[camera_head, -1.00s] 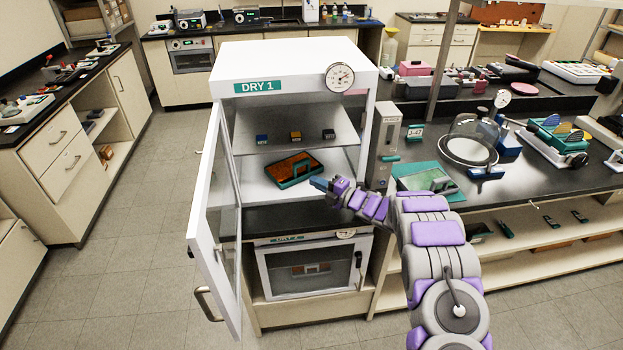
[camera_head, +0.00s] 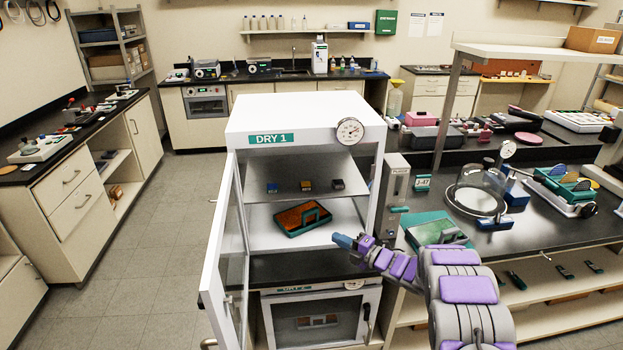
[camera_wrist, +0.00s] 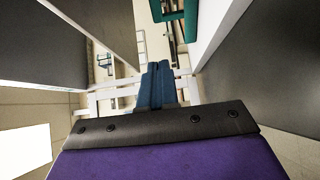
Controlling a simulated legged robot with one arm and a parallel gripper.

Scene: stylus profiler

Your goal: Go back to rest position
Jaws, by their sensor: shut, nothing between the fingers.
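My gripper (camera_head: 343,241) is at the front right of the open DRY 1 cabinet (camera_head: 292,113), just right of its lower shelf. Its blue fingers are together with nothing between them; they also show closed in the wrist view (camera_wrist: 159,82). A green tray with an orange-brown inside (camera_head: 301,219) rests on the lower shelf, left of my gripper and apart from it. A green edge at the top of the wrist view (camera_wrist: 190,20) may be this tray; I cannot tell for sure.
The glass cabinet door (camera_head: 224,260) stands open at the left. A closed DRY 2 cabinet (camera_head: 318,315) is below. The floor (camera_head: 140,245) at left is clear.

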